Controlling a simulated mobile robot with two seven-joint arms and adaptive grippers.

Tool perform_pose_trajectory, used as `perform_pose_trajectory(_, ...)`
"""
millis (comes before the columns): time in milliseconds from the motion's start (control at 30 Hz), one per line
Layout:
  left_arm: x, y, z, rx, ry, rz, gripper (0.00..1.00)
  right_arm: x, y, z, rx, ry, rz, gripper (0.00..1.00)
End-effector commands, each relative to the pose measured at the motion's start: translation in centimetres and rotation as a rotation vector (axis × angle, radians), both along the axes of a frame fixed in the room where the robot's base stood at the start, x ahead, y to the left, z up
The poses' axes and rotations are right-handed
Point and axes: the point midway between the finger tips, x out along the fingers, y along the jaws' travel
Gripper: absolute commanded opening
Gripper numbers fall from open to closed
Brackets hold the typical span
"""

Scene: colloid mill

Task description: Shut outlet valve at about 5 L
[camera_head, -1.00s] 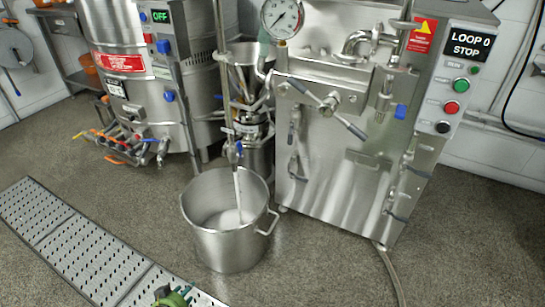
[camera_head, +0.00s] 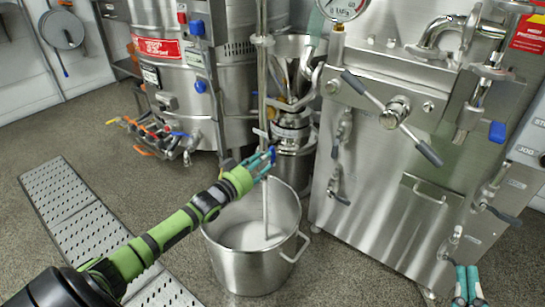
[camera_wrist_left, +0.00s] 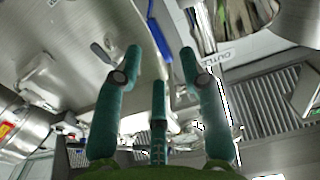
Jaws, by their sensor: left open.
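The steel pot (camera_head: 243,272) stands on the floor with pale liquid (camera_head: 245,237) in its bottom; I cannot read a volume. A pale stream (camera_head: 265,208) runs down into it from the mill outlet. My left gripper (camera_head: 268,158) is over the pot at the outlet, hiding most of the valve. In the left wrist view my left gripper (camera_wrist_left: 162,60) has its teal fingers spread, with a blue valve handle (camera_wrist_left: 157,32) beyond and between them. Contact cannot be told. My right gripper (camera_head: 468,283) shows at the lower right; its opening is unclear.
The steel machine cabinet (camera_head: 385,150) with a gauge (camera_head: 342,8) and lever handles stands right of the pot. A steel tank (camera_head: 165,75) with hoses (camera_head: 150,135) stands behind left. A perforated floor grate (camera_head: 75,215) runs at left.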

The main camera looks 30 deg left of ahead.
Motion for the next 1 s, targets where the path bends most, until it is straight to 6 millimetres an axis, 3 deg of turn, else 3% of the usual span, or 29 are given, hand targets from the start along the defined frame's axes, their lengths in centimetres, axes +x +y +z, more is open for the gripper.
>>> perform_pose_trajectory(300, 2.8, -0.2, -0.2, 0.000, 0.000, 0.001, 0.41, -3.5, 1.0, 5.6, 0.097, -0.334, 0.062, 0.00)
perform_pose_trajectory(500, 4.0, -0.3, -0.1, 0.001, 0.000, 0.001, 0.41, -5.8, 1.1, 7.8, 0.146, -0.483, 0.090, 0.00)
perform_pose_trajectory(967, 4.5, -0.3, -0.1, 0.001, 0.002, 0.001, 0.41, -6.9, 1.0, 8.7, 0.167, -0.551, 0.102, 0.00)
perform_pose_trajectory(1000, 4.5, -0.3, -0.1, 0.001, 0.002, 0.001, 0.29, -6.9, 1.0, 8.7, 0.167, -0.551, 0.102, 0.00)
